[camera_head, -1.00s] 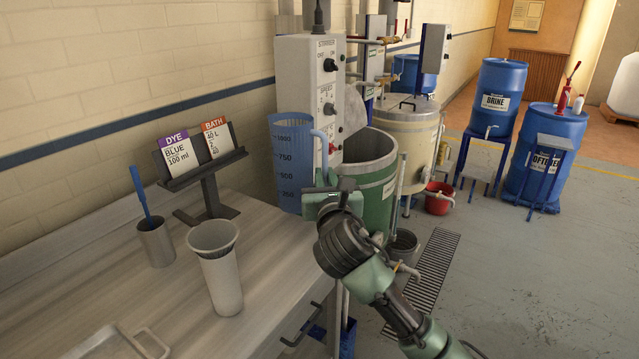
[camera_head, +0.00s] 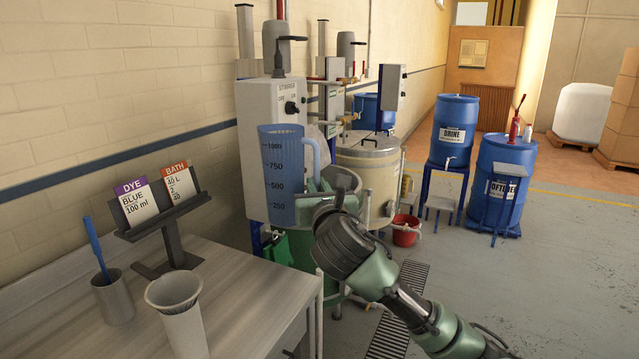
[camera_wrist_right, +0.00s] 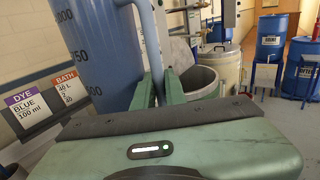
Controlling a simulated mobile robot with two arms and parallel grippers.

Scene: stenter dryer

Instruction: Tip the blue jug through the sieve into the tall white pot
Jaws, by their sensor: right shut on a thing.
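The blue jug (camera_head: 283,172) is a tall translucent measuring jug with marks up to 1000. My right gripper (camera_head: 318,192) is shut on its handle and holds it upright in the air, in front of the stirrer box. In the right wrist view the jug (camera_wrist_right: 98,50) is at the upper left, with its handle between the fingers (camera_wrist_right: 160,90). The tall white pot (camera_head: 186,332) stands on the bench at the lower left. The pot's base is cut off by the picture edge. My left gripper is not in view.
A card stand (camera_head: 168,225) with dye and bath cards is behind the pot. A grey cup (camera_head: 113,298) with a blue stick stands left of it. A green vat (camera_head: 342,184) is behind my right gripper. The bench (camera_head: 250,300) is bare right of the pot.

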